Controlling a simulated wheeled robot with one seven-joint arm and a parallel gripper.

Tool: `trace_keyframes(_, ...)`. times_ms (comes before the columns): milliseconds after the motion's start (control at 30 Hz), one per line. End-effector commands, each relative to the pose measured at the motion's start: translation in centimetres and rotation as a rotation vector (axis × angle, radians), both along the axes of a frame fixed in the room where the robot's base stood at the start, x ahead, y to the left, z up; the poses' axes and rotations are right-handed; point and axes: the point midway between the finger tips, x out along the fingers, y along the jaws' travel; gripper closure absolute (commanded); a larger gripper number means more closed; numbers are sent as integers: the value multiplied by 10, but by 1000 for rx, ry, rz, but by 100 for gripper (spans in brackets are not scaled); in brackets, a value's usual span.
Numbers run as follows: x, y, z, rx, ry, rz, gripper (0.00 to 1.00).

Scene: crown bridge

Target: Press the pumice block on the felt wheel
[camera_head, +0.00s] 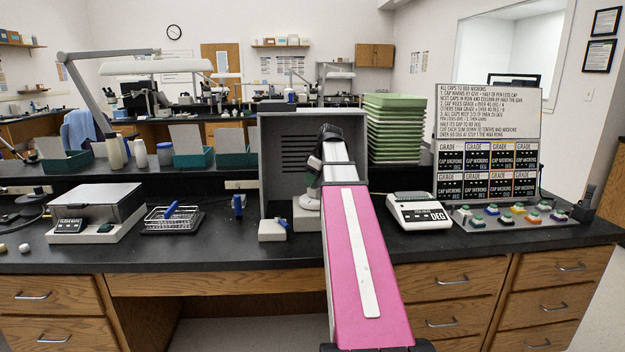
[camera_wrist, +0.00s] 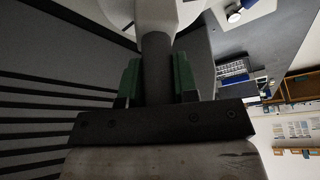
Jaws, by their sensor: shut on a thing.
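My gripper (camera_head: 314,163) reaches into the grey hood and points down. In the wrist view its green fingers (camera_wrist: 158,82) are shut on a dark grey, rod-like piece (camera_wrist: 156,60), which seems to be the pumice block. A large pale round thing (camera_wrist: 112,10), seemingly the felt wheel, lies just beyond the far end of this piece. In the head view a white round shape (camera_head: 307,202) shows under my gripper, partly hidden by my arm. I cannot tell whether the piece and the pale round thing touch.
The grey hood (camera_head: 270,150) with dark slats closes in around my gripper. A DEG readout (camera_head: 420,211), green trays (camera_head: 393,105) and a button panel (camera_head: 510,218) stand to the right.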

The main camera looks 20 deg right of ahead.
Motion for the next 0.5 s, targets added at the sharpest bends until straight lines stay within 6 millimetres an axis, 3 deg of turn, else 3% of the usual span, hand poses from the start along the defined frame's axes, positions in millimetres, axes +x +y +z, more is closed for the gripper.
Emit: trace_keyframes(500,0,0,-5,0,0,0,96)
